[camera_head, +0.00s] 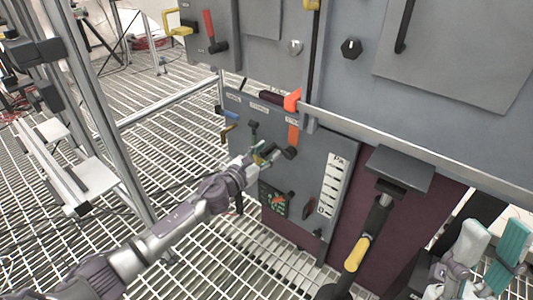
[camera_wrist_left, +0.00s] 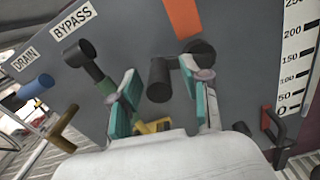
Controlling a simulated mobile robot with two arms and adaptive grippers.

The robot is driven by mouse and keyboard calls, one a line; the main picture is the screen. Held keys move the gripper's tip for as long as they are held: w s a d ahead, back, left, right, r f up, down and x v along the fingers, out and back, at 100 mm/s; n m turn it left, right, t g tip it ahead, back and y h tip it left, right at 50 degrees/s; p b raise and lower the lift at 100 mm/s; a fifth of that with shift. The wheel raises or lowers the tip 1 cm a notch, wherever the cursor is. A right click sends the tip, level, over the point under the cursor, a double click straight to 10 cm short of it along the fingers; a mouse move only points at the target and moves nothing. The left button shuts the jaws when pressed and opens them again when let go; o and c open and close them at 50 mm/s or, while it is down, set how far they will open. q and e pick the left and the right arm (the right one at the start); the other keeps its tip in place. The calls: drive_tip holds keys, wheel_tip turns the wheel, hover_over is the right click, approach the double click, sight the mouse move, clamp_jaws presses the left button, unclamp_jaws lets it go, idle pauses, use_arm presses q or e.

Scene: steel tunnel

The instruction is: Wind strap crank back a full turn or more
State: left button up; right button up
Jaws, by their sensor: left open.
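The orange strap (camera_head: 294,133) runs down the grey panel to a black crank (camera_head: 290,153). In the left wrist view the strap (camera_wrist_left: 184,17) ends above the crank's round hub (camera_wrist_left: 200,50), and a short arm leads left to the black cylindrical handle (camera_wrist_left: 159,82). My left gripper (camera_head: 264,154) is at the panel, left of the hub. In the left wrist view its teal fingers (camera_wrist_left: 160,92) are open, with the handle in the gap between them; I see no firm contact. My right gripper (camera_head: 490,248) is open and empty at the lower right, away from the crank.
Left of the crank are a black bypass lever (camera_wrist_left: 80,54), a blue handle (camera_wrist_left: 36,87) and a brass handle (camera_wrist_left: 62,128). A white scale (camera_head: 332,185) and a red handle (camera_wrist_left: 274,124) are right of it. A yellow-banded lever (camera_head: 356,253) stands further right. Metal frame posts are at the left.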

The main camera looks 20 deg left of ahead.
use_arm(q)
drive_tip(key=shift+w, duration=0.1)
clamp_jaws()
drive_tip(key=shift+f, duration=0.1)
idle(0.3)
